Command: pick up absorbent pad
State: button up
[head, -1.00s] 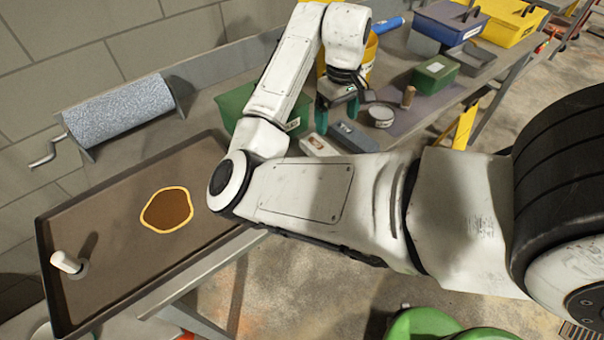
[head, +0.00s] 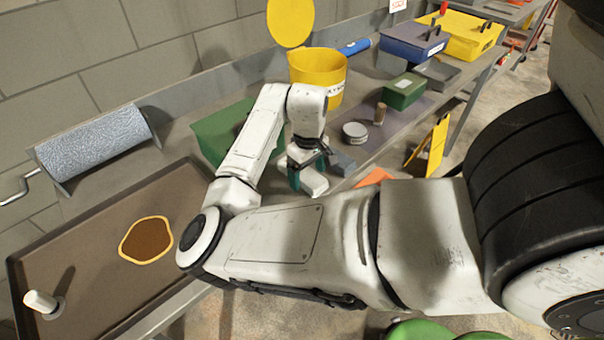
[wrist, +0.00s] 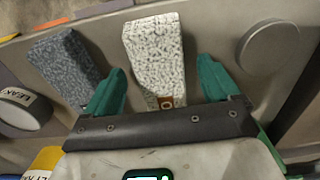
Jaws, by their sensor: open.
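A white speckled pad (wrist: 155,50) with a small brown label lies between my gripper's (wrist: 160,70) two teal fingers in the wrist view, with gaps on both sides. A blue-grey speckled pad (wrist: 66,65) lies just left of the left finger. Both are block-shaped, and I cannot tell from the picture which one the task names. In the head view my open gripper (head: 308,172) points down over the bench around the white pad (head: 313,184), and the grey pad (head: 341,163) is to its right, partly hidden by the wrist.
A green bin (head: 215,130) and a yellow bucket (head: 322,78) stand behind my arm. A dark tray (head: 85,230) with a brown spill is at left. A yellow floor sign (head: 430,145) stands beside the bench.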

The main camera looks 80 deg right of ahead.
jog(key=shift+f, duration=0.4)
jog(key=c, duration=1.1)
jog(key=shift+r, duration=0.15)
jog(key=shift+c, duration=0.2)
jog(key=shift+r, duration=0.55)
jog(key=s+a+r, duration=0.1)
jog(key=r, duration=0.1)
jog(key=s+a+r, duration=0.1)
jog(key=r, duration=0.2)
jog(key=s+a+r, duration=0.1)
jog(key=r, duration=0.1)
jog(key=shift+s+a+r, duration=0.2)
jog(key=shift+s+r, duration=0.15)
jog(key=shift+r, duration=0.05)
jog(key=s+a+r+p, duration=0.1)
jog(key=s+a+r, duration=0.3)
jog(key=s+a, duration=0.2)
jog(key=shift+s+a+p, duration=0.15)
jog(key=shift+s+p, duration=0.05)
jog(key=shift+p, duration=0.15)
